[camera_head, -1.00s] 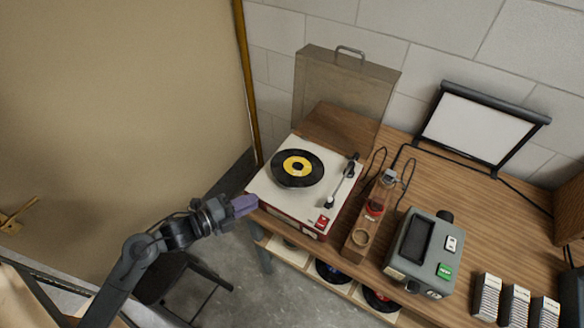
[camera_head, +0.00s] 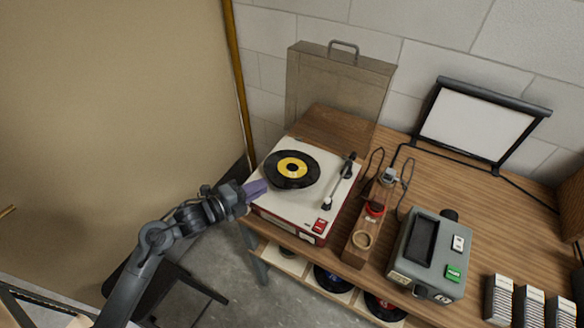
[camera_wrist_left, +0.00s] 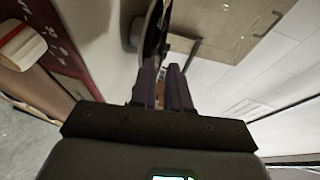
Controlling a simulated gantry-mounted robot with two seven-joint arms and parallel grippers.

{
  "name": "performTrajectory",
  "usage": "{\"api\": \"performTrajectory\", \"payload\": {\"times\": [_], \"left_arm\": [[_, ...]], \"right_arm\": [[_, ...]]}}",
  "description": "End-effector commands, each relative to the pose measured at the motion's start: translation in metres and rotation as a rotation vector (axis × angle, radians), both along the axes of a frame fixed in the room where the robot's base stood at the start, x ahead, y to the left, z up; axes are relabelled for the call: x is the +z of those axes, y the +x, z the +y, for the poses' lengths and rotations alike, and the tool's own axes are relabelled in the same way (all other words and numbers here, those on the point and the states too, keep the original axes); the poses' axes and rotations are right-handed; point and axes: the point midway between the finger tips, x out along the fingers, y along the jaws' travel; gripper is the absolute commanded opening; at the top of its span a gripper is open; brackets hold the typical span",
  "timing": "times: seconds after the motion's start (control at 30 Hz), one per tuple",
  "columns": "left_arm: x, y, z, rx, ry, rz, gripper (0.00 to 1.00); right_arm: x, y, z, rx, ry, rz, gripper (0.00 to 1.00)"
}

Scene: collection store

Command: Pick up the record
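The record (camera_head: 312,168) is black with a yellow label and lies flat on the cream and red record player (camera_head: 322,205) at the table's left end. Its dark edge also shows in the left wrist view (camera_wrist_left: 153,30), beyond the fingertips. My left gripper (camera_head: 262,186) has purple fingers and is at the player's left edge, close to the record's near left rim. In the left wrist view the two fingers (camera_wrist_left: 162,70) stand apart with a narrow gap and nothing held between them. Whether they touch the record cannot be told. My right gripper is in neither view.
The player's tonearm (camera_head: 341,182) is right of the record, and the raised clear lid (camera_head: 335,85) stands behind. A wooden stand (camera_head: 358,250) and a grey device (camera_head: 432,255) are to the right. More records (camera_head: 333,280) sit on the shelf below.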

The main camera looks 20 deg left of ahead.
Motion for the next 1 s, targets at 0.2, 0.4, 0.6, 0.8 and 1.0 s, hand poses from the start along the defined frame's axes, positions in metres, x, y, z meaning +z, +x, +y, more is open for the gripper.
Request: {"api": "performTrajectory", "payload": {"times": [0.2,0.4,0.6,0.8,1.0], "left_arm": [[-0.004,0.021,-0.020,0.000,-0.005,0.001,0.16],[-0.007,0.033,-0.028,0.000,-0.001,0.000,0.16],[-0.008,0.034,-0.028,0.000,0.001,0.001,0.16],[-0.008,0.034,-0.028,0.000,0.000,0.000,0.00],[-0.008,0.034,-0.028,0.000,0.000,0.000,0.00]], "right_arm": [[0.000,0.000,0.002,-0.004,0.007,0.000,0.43],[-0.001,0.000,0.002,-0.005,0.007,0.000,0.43],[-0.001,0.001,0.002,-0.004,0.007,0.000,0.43],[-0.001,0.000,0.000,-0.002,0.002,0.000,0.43],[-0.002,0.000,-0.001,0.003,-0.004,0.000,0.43]]}}
